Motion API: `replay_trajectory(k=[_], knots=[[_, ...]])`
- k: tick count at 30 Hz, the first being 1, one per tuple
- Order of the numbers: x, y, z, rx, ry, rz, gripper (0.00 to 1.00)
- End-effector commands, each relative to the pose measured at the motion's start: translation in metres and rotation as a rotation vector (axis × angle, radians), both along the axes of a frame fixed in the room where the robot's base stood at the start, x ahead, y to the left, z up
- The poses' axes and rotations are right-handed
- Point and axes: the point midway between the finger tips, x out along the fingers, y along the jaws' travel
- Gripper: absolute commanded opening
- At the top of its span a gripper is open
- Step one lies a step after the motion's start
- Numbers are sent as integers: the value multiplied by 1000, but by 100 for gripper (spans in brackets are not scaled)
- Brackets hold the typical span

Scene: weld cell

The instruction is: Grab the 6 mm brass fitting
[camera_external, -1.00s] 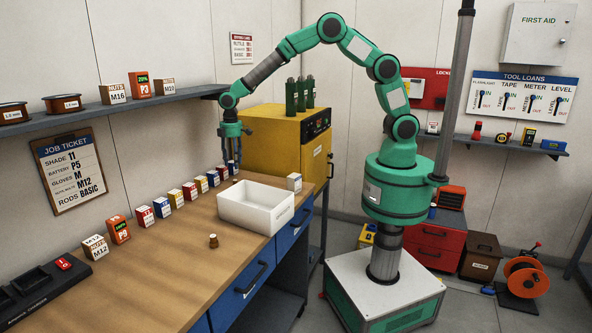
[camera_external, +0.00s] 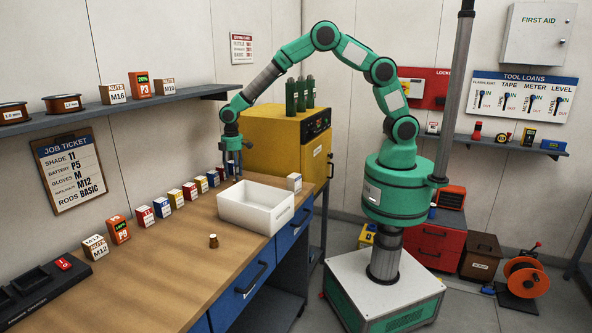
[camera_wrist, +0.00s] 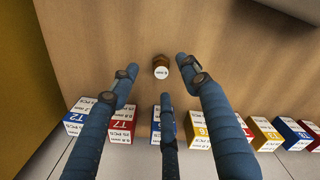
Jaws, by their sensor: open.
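In the wrist view a small brass-brown fitting (camera_wrist: 163,60) with a round white labelled end stands on the wooden bench, just beyond my gripper's fingertips and roughly centred between them.
A row of small labelled boxes (camera_external: 175,198) runs along the wall side of the bench; several show beneath my fingers in the wrist view (camera_wrist: 122,128). The white tray (camera_external: 254,223) stands near the bench's front edge. A yellow cabinet (camera_external: 275,140) stands behind my gripper.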

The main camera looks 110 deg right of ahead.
Motion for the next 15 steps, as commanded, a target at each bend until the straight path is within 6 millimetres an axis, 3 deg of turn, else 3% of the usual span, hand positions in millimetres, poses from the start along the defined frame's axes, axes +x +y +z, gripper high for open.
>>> replay_trajectory(k=[9, 15], knots=[[2, 1, -37, 0, 1, 0, 46], [2, 1, -41, 0, 0, 0, 46]])
